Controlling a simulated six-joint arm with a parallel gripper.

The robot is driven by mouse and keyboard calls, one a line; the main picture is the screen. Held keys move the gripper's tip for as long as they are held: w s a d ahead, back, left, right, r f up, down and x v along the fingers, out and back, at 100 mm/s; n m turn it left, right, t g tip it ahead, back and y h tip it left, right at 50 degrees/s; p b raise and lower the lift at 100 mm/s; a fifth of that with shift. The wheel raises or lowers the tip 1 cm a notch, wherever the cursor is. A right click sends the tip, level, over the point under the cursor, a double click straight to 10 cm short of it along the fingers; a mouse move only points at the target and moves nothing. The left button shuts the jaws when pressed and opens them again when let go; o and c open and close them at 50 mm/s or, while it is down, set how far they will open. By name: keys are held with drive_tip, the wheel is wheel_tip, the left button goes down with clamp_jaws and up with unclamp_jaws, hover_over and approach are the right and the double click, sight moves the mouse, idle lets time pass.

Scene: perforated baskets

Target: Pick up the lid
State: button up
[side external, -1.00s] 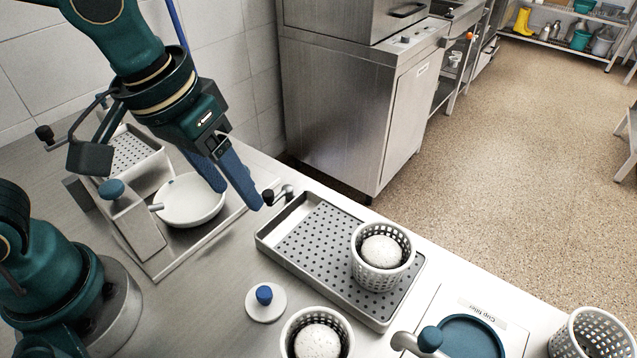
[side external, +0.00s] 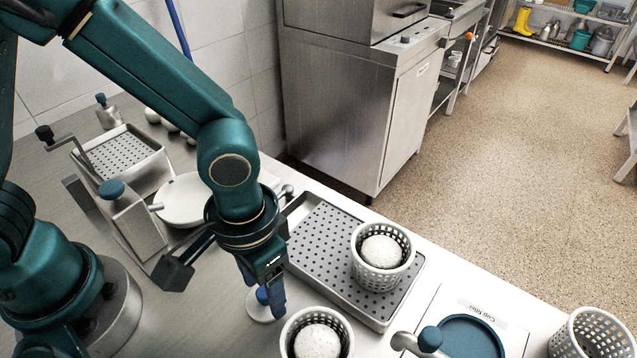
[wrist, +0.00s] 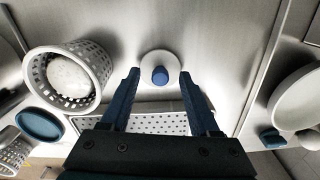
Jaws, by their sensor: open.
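The lid (side external: 258,308) is a small white disc with a blue knob, lying flat on the steel counter. In the side view my gripper (side external: 270,300) is above and around its knob, hiding part of the disc. In the wrist view the lid (wrist: 160,73) shows whole, ahead of and between the two blue fingers of my gripper (wrist: 162,80). The fingers are open, with nothing between them that I can see held. Whether a finger touches the knob cannot be told.
A perforated white basket (side external: 290,350) with a white round content stands just right of the lid. A perforated drain tray (side external: 325,240) holds another such basket (side external: 360,268). A white bowl (side external: 180,200) is behind my arm. An empty-looking basket (side external: 556,345) stands far right.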

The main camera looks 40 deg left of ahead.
clamp_jaws()
idle(0.3)
